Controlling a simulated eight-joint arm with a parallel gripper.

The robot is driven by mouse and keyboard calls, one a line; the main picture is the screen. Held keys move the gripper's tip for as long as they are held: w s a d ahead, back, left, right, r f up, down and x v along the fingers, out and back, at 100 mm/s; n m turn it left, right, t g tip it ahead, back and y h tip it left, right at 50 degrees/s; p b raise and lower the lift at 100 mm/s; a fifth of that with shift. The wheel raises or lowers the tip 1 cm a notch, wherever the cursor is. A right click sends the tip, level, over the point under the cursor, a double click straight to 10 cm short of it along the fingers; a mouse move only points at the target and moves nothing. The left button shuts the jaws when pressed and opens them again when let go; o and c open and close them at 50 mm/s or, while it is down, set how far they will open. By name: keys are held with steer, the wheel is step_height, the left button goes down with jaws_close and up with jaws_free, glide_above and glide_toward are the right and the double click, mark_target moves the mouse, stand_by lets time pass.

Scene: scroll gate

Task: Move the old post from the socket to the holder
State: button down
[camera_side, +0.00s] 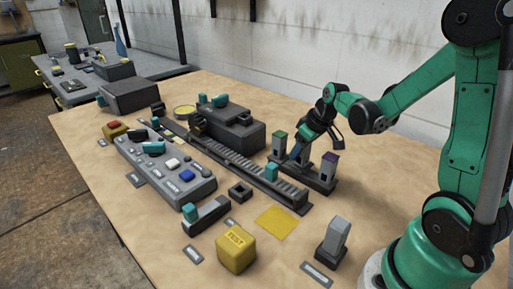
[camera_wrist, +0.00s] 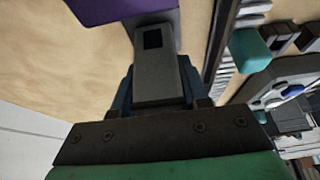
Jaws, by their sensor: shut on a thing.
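My gripper (camera_side: 296,152) reaches down between a green-topped upright (camera_side: 277,144) and a purple-topped upright (camera_side: 328,166) on a dark base. In the wrist view my gripper (camera_wrist: 158,88) is shut on a grey post (camera_wrist: 158,72) with a black square on its face. The post's lower end is hidden, so I cannot tell whether it still sits in a socket. The purple top (camera_wrist: 120,9) shows close by in the wrist view. Another grey post (camera_side: 336,235) stands slightly tilted in a dark foot at the front. I cannot tell which part is the holder.
A toothed rail (camera_side: 245,170) with a teal block (camera_side: 272,173) runs left of the uprights. A grey control panel (camera_side: 170,165), a square dark socket (camera_side: 240,191), a yellow box (camera_side: 236,250) and a yellow patch (camera_side: 277,221) lie further left and front. Bare table lies around the patch.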

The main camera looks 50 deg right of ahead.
steer(key=shift+f, duration=0.6)
jaws_free()
stand_by(0.5)
steer(key=shift+r, duration=3.5)
steer(key=s+a+r+t, duration=0.1)
steer(key=s+a, duration=0.1)
steer(key=a, duration=0.5)
steer(key=s+a+r+t, duration=0.1)
steer(key=s+a, duration=0.2)
steer(key=a, duration=0.4)
steer(key=shift+a+r+t, duration=0.2)
steer(key=shift+a+t, duration=0.05)
steer(key=shift+t, duration=0.15)
